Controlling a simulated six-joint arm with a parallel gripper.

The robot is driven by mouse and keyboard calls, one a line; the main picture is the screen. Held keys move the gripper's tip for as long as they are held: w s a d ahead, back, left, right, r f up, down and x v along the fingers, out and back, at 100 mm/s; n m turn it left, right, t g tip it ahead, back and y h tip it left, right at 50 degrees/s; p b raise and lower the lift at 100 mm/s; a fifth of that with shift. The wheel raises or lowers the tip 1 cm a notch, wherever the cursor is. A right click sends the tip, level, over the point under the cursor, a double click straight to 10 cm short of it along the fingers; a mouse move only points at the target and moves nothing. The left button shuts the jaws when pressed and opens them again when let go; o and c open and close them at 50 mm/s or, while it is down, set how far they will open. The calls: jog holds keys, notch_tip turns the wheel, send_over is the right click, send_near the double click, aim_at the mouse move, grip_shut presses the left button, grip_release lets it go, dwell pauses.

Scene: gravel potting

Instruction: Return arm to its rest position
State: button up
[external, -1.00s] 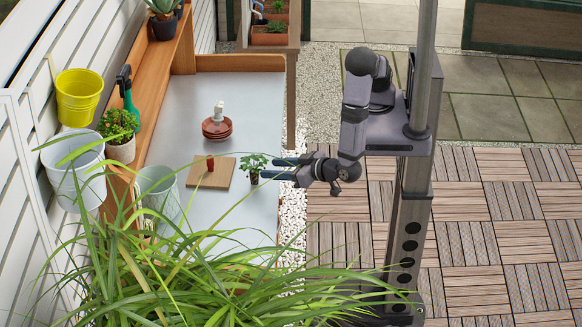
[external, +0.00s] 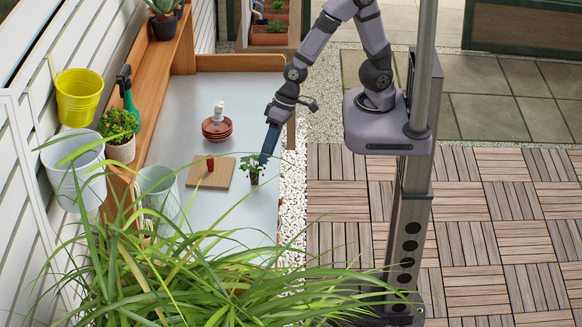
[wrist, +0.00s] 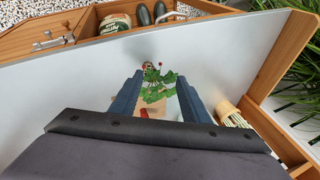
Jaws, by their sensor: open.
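My gripper (external: 264,158) is open and points steeply down over the right side of the grey worktop (external: 200,120). A small leafy plant (external: 250,163) in a small dark pot stands upright on the worktop by the fingertips. In the wrist view, the plant's leaves (wrist: 158,86) show between the two spread blue fingers (wrist: 155,80). I cannot tell whether the fingers touch the leaves. A wooden board (external: 222,175) with a small red object (external: 210,163) on it lies just left of the plant.
Stacked terracotta saucers (external: 217,129) with a white item on top stand behind the board. A pale bucket (external: 160,188) stands at the left. Long grass leaves (external: 240,295) fill the front. A wooden planter shelf (external: 270,38) stands at the back, near my raised arm.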

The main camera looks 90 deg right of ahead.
jog(key=s+d+n+g+h, duration=0.1)
jog(key=s+d, duration=0.4)
jog(key=d, duration=0.3)
jog(key=s+d+r+n+g+h, duration=0.1)
jog(key=s+d+n+g+h, duration=0.1)
jog(key=s+d, duration=0.3)
jog(key=d, duration=0.3)
jog(key=shift+s+d+g, duration=0.15)
jog(key=shift+d+g, duration=0.15)
jog(key=shift+r, duration=0.1)
